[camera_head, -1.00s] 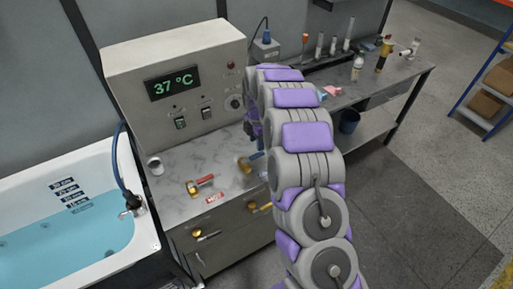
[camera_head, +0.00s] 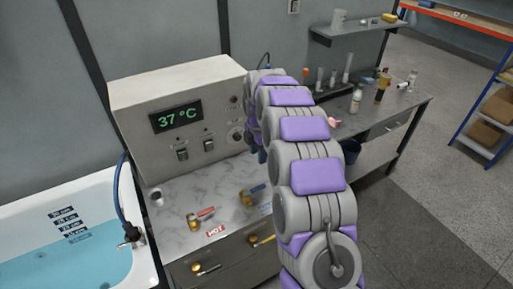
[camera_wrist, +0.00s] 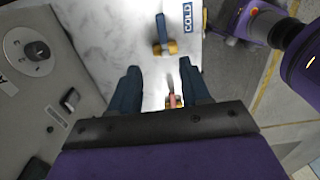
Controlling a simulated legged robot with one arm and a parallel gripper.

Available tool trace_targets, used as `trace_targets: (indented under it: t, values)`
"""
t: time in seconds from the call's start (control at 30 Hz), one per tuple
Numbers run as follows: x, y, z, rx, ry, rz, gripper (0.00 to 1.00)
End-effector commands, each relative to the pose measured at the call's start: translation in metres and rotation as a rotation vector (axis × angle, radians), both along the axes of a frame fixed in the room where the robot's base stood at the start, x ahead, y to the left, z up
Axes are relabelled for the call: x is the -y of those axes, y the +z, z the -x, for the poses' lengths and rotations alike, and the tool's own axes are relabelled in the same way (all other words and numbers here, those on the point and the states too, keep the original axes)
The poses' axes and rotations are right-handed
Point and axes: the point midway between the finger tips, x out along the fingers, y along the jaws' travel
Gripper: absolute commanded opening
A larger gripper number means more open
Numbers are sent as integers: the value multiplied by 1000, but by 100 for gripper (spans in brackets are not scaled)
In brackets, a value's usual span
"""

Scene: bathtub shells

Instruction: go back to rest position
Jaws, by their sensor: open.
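My gripper (camera_wrist: 160,85) is open in the wrist view, with its two dark blue fingers spread above the marble counter and nothing held between them. In the head view my arm mostly hides it, in front of the control box. The red-handled valve (camera_head: 200,217) stands on the counter by the HOT label (camera_head: 215,231). Part of it shows between the fingers in the wrist view (camera_wrist: 172,98), apart from them. The blue-handled valve (camera_head: 251,195) also shows beyond the fingertips in the wrist view (camera_wrist: 161,40), near the COLD label (camera_wrist: 187,17).
The control box (camera_head: 185,115) reads 37 °C at the back of the counter (camera_head: 180,195). A bathtub (camera_head: 95,185) with blue water is at left. Bottles (camera_head: 380,90) and tubes stand on the far bench. A rack (camera_head: 490,105) with boxes is at right. Open floor lies at lower right.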

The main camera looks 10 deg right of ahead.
Motion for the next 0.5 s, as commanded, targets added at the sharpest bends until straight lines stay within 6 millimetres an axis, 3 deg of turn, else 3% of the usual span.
trace_targets:
  t: [0.27,0.37,0.5]
  values:
    - [0,4,6,-2,-25,-2,47]
    - [0,15,22,-7,-92,-8,47]
    - [3,36,58,-23,-252,-14,47]
